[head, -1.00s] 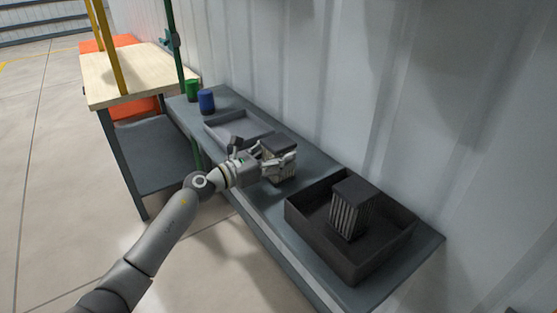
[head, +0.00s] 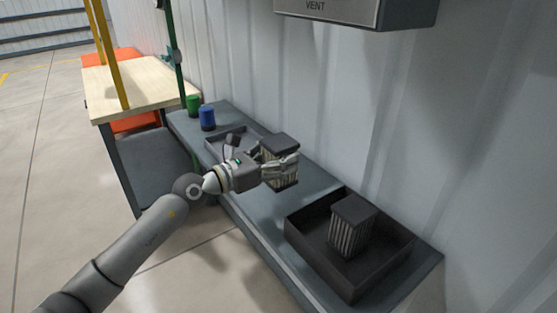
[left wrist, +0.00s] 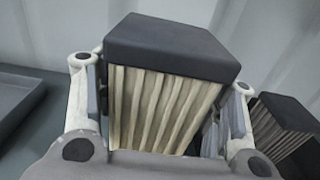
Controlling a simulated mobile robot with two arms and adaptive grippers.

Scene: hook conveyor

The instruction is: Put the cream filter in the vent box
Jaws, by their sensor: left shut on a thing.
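My left gripper (head: 279,170) is shut on the cream filter (head: 279,147), a pleated block with a dark cap, and holds it upright over the bench. In the left wrist view the cream filter (left wrist: 160,105) sits between the two fingers, its cream pleats facing the camera. The vent box (head: 350,10), marked VENT, is on the wall at the top of the head view; only its lower part shows, and its opening is not seen. My right gripper is not in view.
A dark tray (head: 376,282) on the grey bench (head: 240,198) holds another dark-capped pleated filter (head: 352,228). A grey tray (head: 214,146) lies partly behind my gripper. A blue can (head: 207,118) and a green can (head: 193,105) stand at the far end.

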